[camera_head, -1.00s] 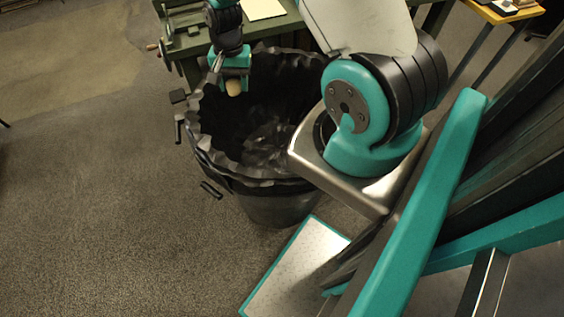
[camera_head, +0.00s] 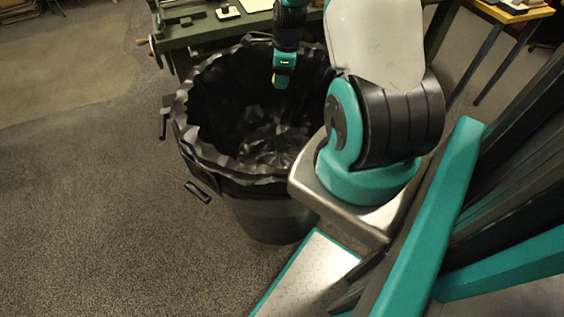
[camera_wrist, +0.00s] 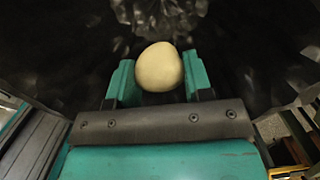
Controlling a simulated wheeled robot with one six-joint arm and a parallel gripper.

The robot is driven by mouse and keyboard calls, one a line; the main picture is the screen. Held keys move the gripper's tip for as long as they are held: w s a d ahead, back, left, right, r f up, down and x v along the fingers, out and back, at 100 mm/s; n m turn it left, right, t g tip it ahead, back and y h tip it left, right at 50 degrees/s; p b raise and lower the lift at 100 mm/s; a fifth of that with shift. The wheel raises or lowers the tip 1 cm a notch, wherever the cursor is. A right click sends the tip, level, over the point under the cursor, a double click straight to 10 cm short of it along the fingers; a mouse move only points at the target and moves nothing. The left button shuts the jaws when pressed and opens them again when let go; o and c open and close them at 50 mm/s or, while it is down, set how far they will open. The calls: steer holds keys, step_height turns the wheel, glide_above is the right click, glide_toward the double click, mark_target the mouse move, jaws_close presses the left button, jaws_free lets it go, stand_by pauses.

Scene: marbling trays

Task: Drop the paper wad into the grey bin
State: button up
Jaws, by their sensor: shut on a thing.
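The paper wad (camera_wrist: 159,67) is a round, cream-coloured ball in the wrist view. My gripper (camera_wrist: 160,82) is shut on it, with a teal finger at each side. In the head view my gripper (camera_head: 283,82) is over the mouth of the grey bin (camera_head: 268,218), and the wad is hidden there. The bin has a black, crumpled liner folded over its rim. The liner's dark inside also fills the background of the wrist view (camera_wrist: 245,45), behind the wad.
A green workbench (camera_head: 205,32) stands just behind the bin. A yellow-topped table (camera_head: 510,12) is at the upper right. The floor (camera_head: 90,200) left of the bin is clear.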

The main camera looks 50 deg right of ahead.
step_height(320, 180, down, 5)
steer(key=b, duration=0.3)
steer(key=shift+r+b, duration=0.15)
steer(key=shift+b, duration=0.2)
steer(key=o, duration=1)
steer(key=shift+c, duration=0.2)
steer(key=shift+r, duration=0.1)
step_height(320, 180, up, 17)
steer(key=s+d+p, duration=0.1)
steer(key=p, duration=0.1)
steer(key=shift+s, duration=0.3)
steer(key=shift+r, duration=0.15)
